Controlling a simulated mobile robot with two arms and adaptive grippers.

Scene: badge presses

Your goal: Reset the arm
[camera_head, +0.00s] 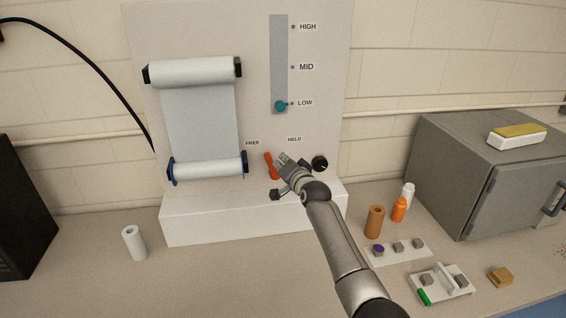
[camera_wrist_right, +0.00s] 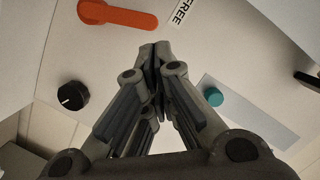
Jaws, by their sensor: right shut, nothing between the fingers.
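My right gripper (camera_head: 284,161) is shut and empty in front of the white panel (camera_head: 200,35). In the right wrist view its fingertips (camera_wrist_right: 158,50) meet, with nothing between them. A red-orange lever (camera_head: 270,164) is just left of the fingertips in the head view. In the wrist view this lever (camera_wrist_right: 120,14) has its free end toward the FREE label (camera_wrist_right: 182,12); a gap shows between it and the fingers. The HELD label (camera_head: 294,139) is above my gripper. My left gripper is not in view.
A teal slider knob (camera_head: 280,106) is at LOW. A black dial (camera_head: 320,163) is right of my gripper. Rollers (camera_head: 208,168) hold a grey sheet on the left. Bottles (camera_head: 398,209), small trays (camera_head: 398,254) and a grey box (camera_head: 450,180) are at right.

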